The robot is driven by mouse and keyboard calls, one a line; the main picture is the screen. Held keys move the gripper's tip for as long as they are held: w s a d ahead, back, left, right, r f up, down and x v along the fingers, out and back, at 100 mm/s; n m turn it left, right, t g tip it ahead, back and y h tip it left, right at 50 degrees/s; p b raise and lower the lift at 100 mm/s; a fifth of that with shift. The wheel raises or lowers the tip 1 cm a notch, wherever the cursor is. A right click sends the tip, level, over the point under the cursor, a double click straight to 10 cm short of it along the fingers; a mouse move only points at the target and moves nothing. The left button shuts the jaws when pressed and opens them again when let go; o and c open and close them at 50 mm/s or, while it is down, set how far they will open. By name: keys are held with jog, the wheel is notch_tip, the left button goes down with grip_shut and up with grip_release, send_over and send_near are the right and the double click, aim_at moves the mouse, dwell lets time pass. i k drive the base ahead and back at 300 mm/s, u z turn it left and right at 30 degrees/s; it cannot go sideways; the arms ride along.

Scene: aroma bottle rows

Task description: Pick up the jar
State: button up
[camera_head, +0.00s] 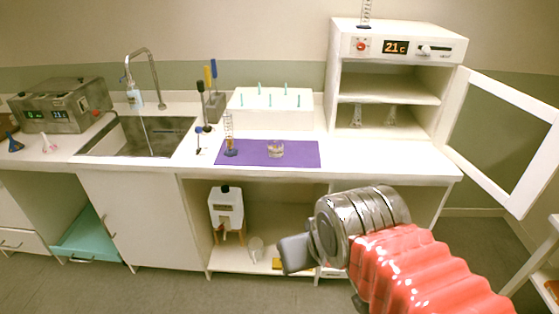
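A small clear glass jar (276,149) stands upright on a purple mat (303,158) on the white counter. It seems to hold a little pale yellowish content. My gripper (296,255) is at the lower middle of the picture, in front of the counter and below its top, well apart from the jar. Only one grey finger-like part shows clearly, so its opening cannot be made out. Nothing is seen held in it.
A measuring cylinder (229,138) stands on the mat, left of the jar. A white box with pegs (270,110) is behind. A sink (140,137) is left. An oven (388,85) with its door (500,138) open is right. Counter right of the mat is clear.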

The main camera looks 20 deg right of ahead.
aim_at(275, 147)
jog(key=k, duration=0.65)
jog(key=u, duration=0.55)
jog(key=i, duration=0.8)
jog(key=u, duration=0.35)
jog(key=i, duration=0.8)
jog(key=z, duration=0.5)
jog(key=i, duration=0.8)
jog(key=z, duration=0.5)
